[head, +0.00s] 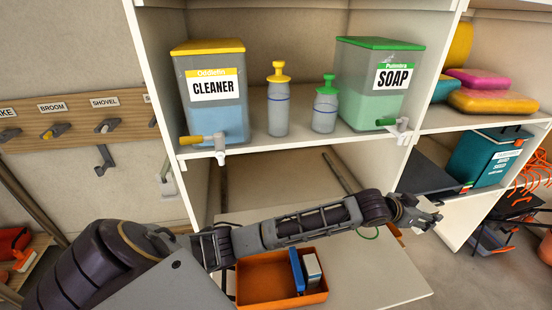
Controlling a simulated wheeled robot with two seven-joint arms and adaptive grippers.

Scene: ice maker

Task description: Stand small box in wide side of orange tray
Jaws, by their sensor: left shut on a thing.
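The orange tray (262,282) sits on the pale table at the bottom centre, partly behind my left forearm. A slim blue item (297,271) and a small pale grey box (313,268) stand side by side in its right part. I cannot tell which is the small box of the task, nor which compartment is the wide one. My left arm crosses above the tray, and my left gripper (428,212) is to the right of it, away from both items. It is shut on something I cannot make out. My right gripper is out of view.
A shelf behind holds a cleaner dispenser (211,95), a soap dispenser (378,85), a yellow-topped bottle (278,105) and a green-topped bottle (325,110). A teal box (485,155) stands at the right. The table (375,275) is clear right of the tray.

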